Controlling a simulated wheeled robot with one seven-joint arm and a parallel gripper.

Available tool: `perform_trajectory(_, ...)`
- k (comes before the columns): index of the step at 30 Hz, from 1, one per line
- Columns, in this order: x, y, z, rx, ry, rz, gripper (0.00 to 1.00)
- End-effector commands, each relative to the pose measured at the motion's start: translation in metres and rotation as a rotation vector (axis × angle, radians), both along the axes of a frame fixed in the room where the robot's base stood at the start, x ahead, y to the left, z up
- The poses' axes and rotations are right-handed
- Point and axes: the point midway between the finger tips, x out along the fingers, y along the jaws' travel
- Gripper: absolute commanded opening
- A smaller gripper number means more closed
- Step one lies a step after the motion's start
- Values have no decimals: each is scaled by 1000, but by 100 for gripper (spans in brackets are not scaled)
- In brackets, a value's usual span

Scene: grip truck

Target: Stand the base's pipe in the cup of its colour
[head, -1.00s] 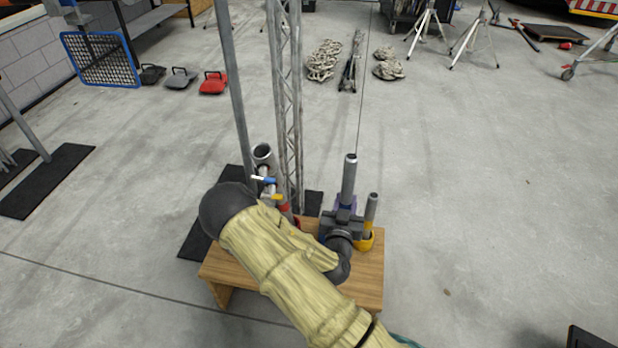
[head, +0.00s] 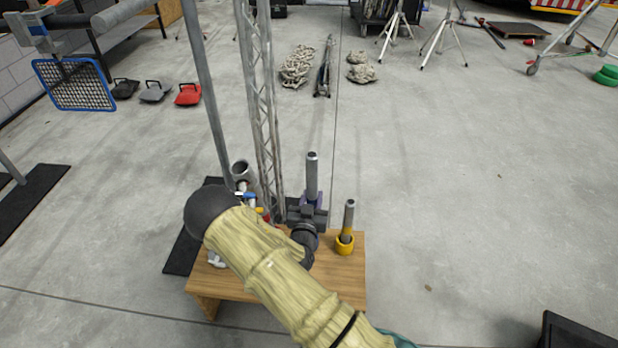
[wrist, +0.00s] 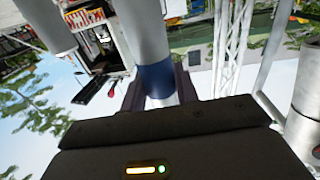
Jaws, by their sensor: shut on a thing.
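My gripper (head: 307,209) is shut on a grey pipe (head: 312,173) that stands nearly upright, above or at the back of the wooden table. In the wrist view this pipe (wrist: 144,30) has a dark blue band (wrist: 156,78) and sits between the fingers. Its lower end is hidden in the head view, so I cannot tell whether it is in a cup. A yellow cup (head: 345,246) stands on the table to the right with another thinner grey pipe (head: 348,214) in it. A bit of red, perhaps another cup, shows left of my gripper, mostly hidden.
The wooden table (head: 344,282) is partly covered by my arm. The truss also shows in the wrist view (wrist: 232,40).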

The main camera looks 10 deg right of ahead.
Motion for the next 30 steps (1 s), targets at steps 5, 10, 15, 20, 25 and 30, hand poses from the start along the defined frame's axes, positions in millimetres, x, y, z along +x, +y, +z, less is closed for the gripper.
perform_trajectory(5, 32, -1, 20, 10, 0, -66, 0)
perform_trajectory(10, 41, 0, 17, 13, 7, -88, 0)
perform_trajectory(15, 40, 0, 16, 11, 6, -88, 0)
perform_trajectory(20, 40, 0, 14, 11, 7, -87, 0)
perform_trajectory(25, 40, 0, 7, 11, 7, -87, 0)
perform_trajectory(30, 40, 0, -7, 11, 7, -87, 0)
